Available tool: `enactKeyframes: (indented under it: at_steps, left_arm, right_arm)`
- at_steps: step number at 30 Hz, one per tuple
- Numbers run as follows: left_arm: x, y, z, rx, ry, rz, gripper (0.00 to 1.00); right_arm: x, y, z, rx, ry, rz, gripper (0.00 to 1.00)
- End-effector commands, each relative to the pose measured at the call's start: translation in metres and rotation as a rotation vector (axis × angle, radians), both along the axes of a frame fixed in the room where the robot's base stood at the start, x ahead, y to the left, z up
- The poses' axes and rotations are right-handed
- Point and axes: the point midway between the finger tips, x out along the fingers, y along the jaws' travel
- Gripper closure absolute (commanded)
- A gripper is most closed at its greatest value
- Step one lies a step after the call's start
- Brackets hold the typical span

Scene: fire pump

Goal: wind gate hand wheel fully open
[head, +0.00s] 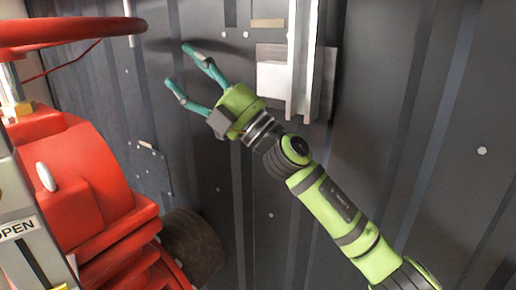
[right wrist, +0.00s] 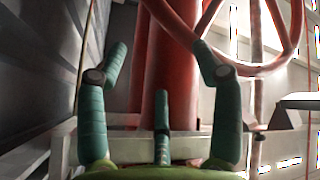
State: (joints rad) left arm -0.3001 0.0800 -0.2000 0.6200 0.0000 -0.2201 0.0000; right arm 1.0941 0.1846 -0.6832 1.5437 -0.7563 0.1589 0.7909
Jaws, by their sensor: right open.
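A red hand wheel (head: 70,31) shows at the upper left of the head view, cut off by the picture edge. In the right wrist view a red wheel rim with spokes (right wrist: 265,68) is at the upper right, beyond the fingers. My right gripper (head: 177,65) is open and empty, to the right of the wheel and apart from it, its fingers pointing up and left. In the right wrist view its teal fingers (right wrist: 160,55) are spread, with a thick red column behind them. My left gripper is not in view.
A red pump body (head: 90,180) fills the lower left, with an "OPEN" label (head: 17,228) on a pale post. A dark panelled wall (head: 400,60) stands behind my right arm, with a pale vertical rail (head: 305,60) on it. A dark round part (head: 193,245) sits low beside the pump.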

Motion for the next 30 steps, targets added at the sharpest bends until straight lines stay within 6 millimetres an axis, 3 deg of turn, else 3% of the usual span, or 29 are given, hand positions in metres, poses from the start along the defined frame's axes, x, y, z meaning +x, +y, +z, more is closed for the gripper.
enactKeyframes:
  at_steps: [16,30]
  left_arm:
    - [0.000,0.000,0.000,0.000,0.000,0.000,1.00]
    - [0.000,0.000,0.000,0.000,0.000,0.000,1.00]
  right_arm:
    - [0.035,-0.062,-0.084,0.228,0.300,-0.198,0.33]
    - [0.045,-0.104,-0.156,0.319,0.524,-0.344,0.33]
